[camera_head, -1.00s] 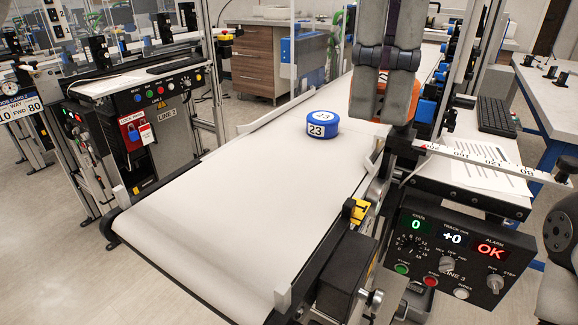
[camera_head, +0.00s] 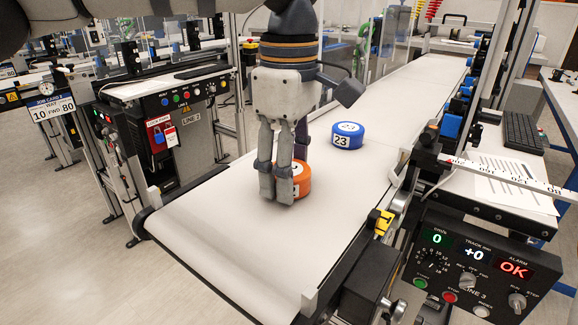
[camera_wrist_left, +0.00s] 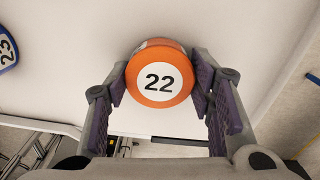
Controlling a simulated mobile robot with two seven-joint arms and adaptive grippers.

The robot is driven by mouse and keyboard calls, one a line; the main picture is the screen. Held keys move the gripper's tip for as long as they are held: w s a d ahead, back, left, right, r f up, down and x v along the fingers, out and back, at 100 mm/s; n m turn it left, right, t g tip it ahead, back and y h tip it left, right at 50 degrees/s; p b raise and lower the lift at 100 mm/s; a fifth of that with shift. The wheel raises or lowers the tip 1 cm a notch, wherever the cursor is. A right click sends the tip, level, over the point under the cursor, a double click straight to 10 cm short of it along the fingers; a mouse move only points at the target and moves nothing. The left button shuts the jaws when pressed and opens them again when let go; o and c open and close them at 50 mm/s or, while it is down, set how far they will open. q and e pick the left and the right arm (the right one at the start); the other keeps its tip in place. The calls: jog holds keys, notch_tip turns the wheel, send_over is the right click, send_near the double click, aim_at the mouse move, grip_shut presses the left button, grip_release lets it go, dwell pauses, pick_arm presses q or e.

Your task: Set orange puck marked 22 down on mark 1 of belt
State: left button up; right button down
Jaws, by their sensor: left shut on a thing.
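The orange puck marked 22 (camera_head: 303,178) is low over or on the white belt (camera_head: 250,250), partly hidden behind my left gripper's fingers in the head view; I cannot tell if it touches the belt. My left gripper (camera_head: 284,185) points down and is shut on it. In the left wrist view the puck (camera_wrist_left: 159,80) sits between the two finger pads, its 22 label facing the camera. No mark 1 can be made out on the belt. My right gripper is not in view.
A blue puck marked 23 (camera_head: 348,135) stands on the belt just beyond and right of the orange one. A control panel (camera_head: 465,265) and a white ruler (camera_head: 510,180) flank the belt's right side. The near belt is clear.

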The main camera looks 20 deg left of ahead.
pick_arm(q)
jog(key=shift+f, duration=0.15)
jog(key=o, duration=1.3)
notch_tip(320, 180, up, 12)
jog(key=shift+r, duration=0.2)
